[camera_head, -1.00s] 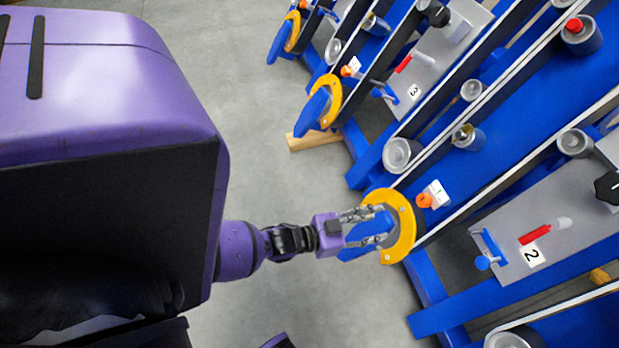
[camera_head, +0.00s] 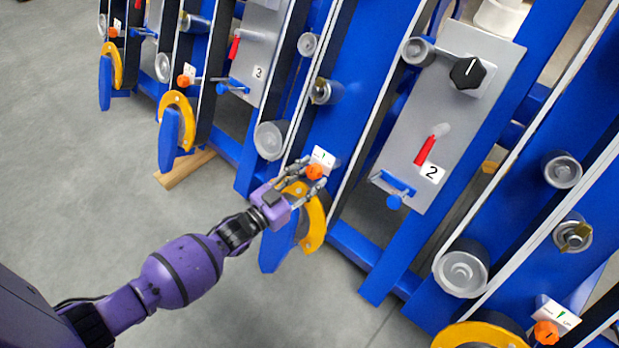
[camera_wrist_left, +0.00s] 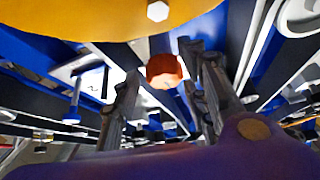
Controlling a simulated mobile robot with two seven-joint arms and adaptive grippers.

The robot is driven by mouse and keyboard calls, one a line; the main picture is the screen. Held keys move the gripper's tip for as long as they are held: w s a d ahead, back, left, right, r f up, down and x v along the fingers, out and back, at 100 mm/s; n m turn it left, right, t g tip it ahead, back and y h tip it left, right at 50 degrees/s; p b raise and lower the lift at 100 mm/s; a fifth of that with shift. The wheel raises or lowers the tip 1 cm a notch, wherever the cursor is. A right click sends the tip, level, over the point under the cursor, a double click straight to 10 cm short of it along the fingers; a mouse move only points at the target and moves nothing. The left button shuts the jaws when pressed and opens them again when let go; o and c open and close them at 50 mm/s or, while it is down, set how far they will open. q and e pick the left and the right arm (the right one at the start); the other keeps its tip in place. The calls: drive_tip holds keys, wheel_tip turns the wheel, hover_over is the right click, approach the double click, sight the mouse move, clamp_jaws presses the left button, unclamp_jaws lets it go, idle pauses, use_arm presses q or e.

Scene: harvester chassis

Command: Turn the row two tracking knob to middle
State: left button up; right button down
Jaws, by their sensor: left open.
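An orange knob (camera_head: 316,171) sits at a white label plate (camera_head: 323,156) with a green mark, on the blue frame left of the panel numbered 2 (camera_head: 432,174). My left gripper (camera_head: 309,173) is open, its fingers around or just in front of this knob. In the left wrist view the orange knob (camera_wrist_left: 164,71) shows between the open fingers, with gaps visible beside it. Contact and the knob's pointer direction cannot be told. Which knob is row two's tracking knob is not clearly labelled; a black knob (camera_head: 468,72) is on the numbered panel. My right gripper is not in view.
A yellow ring guard (camera_head: 313,222) is just below my left gripper. Another orange knob (camera_head: 546,332) is at the lower right, and one (camera_head: 184,81) on the row to the left. Rollers and blue beams crowd the right; the grey floor (camera_head: 80,190) is clear.

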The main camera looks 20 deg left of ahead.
use_arm(q)
drive_tip(key=shift+w, duration=0.1)
drive_tip(key=c, duration=1)
drive_tip(key=shift+d, duration=0.1)
drive_tip(key=shift+d, duration=0.2)
idle(0.3)
